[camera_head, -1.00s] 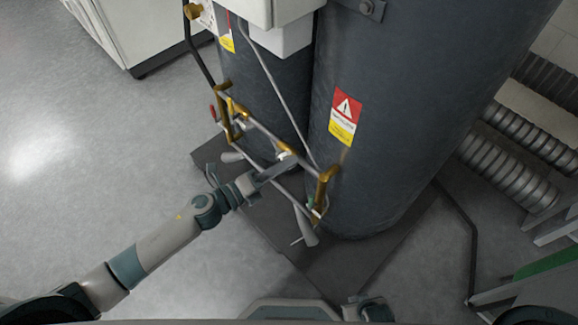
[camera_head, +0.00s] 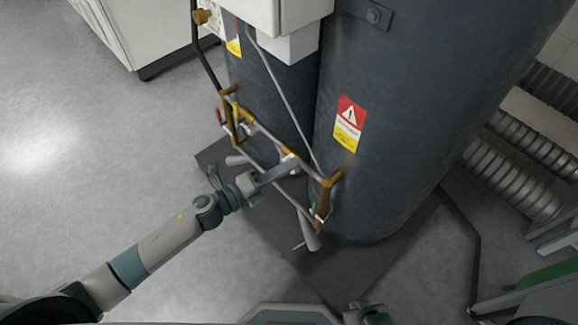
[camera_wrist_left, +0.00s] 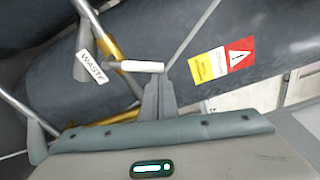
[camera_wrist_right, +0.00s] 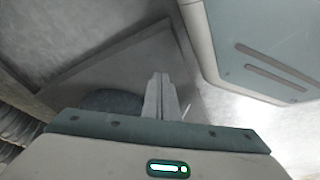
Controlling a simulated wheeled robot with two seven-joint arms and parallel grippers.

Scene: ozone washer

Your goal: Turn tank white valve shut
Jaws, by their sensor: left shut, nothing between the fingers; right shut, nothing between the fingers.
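A small white valve handle (camera_wrist_left: 140,66) sits on the brass pipework in the left wrist view, lying roughly level in the picture. My left gripper (camera_wrist_left: 158,84) is shut and empty, with its fingertips just below the handle's right end. I cannot tell whether they touch it. In the head view, my left gripper (camera_head: 290,165) is at the middle of the pipework (camera_head: 262,133) in front of the dark tanks (camera_head: 395,130). My right gripper (camera_wrist_right: 161,90) is shut and empty, low down over the floor.
A "WASTE" tag (camera_wrist_left: 92,67) hangs by the pipework. A warning label (camera_head: 348,124) is on the larger tank. Corrugated ducts (camera_head: 513,180) lie at the right. A white cabinet (camera_head: 150,30) stands at the back left. The floor (camera_head: 80,170) at the left is clear.

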